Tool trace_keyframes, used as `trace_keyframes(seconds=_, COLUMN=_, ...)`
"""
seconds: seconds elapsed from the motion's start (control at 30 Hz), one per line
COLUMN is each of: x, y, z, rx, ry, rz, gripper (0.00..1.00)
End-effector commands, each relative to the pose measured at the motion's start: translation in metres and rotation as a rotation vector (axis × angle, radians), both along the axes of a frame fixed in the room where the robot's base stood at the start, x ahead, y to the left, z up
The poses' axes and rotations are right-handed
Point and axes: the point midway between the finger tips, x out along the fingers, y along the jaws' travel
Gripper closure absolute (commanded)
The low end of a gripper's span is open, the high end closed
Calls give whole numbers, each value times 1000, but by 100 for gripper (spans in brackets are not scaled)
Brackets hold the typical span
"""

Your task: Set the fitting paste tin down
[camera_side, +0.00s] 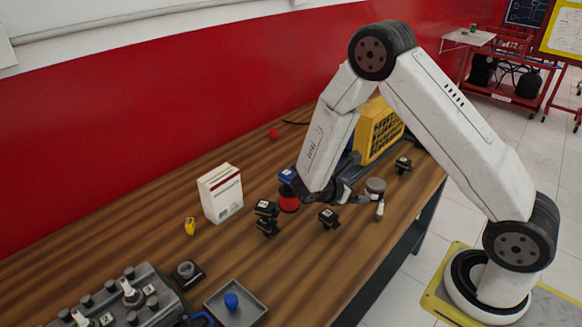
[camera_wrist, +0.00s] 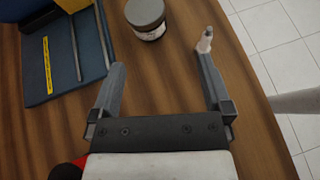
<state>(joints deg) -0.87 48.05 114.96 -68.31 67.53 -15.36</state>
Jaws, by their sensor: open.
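The fitting paste tin (camera_side: 376,186) is a small round tin with a grey lid. It stands upright on the wooden bench (camera_side: 300,255). In the wrist view the tin (camera_wrist: 147,18) shows at the top edge with a pale label, partly cut off by the frame. My gripper (camera_wrist: 160,62) is open, with bare wood between its fingers. The tin lies beyond the fingertips, apart from them. In the side view my gripper (camera_side: 355,186) is low over the bench, just left of the tin.
A small white, spark-plug-like part (camera_wrist: 205,40) is close by the right fingertip; I cannot tell if they touch. A yellow-caged blue unit (camera_side: 380,130) stands behind. Several black parts (camera_side: 329,217), a white box (camera_side: 220,193) and a grey tray (camera_side: 235,312) are left. The front bench edge is near.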

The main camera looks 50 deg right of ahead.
Motion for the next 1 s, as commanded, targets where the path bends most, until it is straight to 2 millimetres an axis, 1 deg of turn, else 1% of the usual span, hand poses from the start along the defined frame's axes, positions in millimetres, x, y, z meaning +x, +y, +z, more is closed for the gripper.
trace_keyframes(seconds=0.17, x=-20, y=18, z=11, rx=138, ry=-120, rz=-143, gripper=0)
trace_keyframes(seconds=0.3, x=-38, y=40, z=19, rx=275, ry=-249, rz=-289, gripper=0)
trace_keyframes(seconds=0.5, x=-55, y=75, z=32, rx=463, ry=-458, rz=-503, gripper=0)
trace_keyframes(seconds=0.67, x=-63, y=102, z=46, rx=603, ry=-636, rz=-675, gripper=0)
trace_keyframes(seconds=0.8, x=-65, y=123, z=59, rx=718, ry=-801, rz=-828, gripper=0)
trace_keyframes(seconds=1.0, x=-66, y=141, z=77, rx=836, ry=-994, rz=-1003, gripper=0)
